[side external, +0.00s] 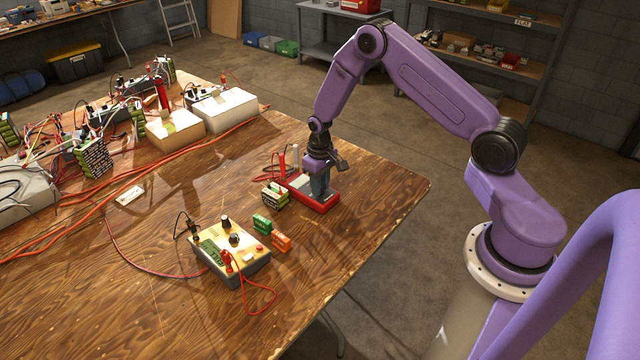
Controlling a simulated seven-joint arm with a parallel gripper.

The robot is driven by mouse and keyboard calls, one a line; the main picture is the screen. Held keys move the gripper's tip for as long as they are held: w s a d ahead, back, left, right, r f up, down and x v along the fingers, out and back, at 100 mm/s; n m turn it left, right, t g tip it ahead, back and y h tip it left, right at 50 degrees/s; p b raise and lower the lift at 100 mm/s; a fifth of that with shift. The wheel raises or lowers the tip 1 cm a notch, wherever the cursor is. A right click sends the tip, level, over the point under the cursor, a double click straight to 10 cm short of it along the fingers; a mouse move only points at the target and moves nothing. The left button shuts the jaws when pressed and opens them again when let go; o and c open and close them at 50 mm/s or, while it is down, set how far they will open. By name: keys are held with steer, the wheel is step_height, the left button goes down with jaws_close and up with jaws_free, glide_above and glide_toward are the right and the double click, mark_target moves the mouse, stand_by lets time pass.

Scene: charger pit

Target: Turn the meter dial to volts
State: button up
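A beige box (232,252) with black knobs, a green panel and red and black leads sits at the front middle of the table. It looks like the meter, but its markings are too small to read. One black knob (226,221) stands near its back edge and another (235,238) nearer its middle. I cannot tell which is the dial or where it points. My gripper (320,185) points down over a red tray (319,205), behind and to the right of the beige box, clear of its knobs. Its fingertips are too small and partly hidden to show their opening.
Small green (262,224) and orange (281,242) blocks lie between the beige box and the red tray. A green-and-black pack (275,195) stands left of the tray. Chargers, packs and cables crowd the table's left and back. The right front of the wooden table (370,215) is clear.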

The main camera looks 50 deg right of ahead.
jaws_close()
steer(key=m, duration=0.5)
steer(key=shift+m, duration=0.3)
steer(key=m, duration=0.6)
stand_by(0.4)
steer(key=o, duration=0.7)
jaws_free()
steer(key=shift+r, duration=0.15)
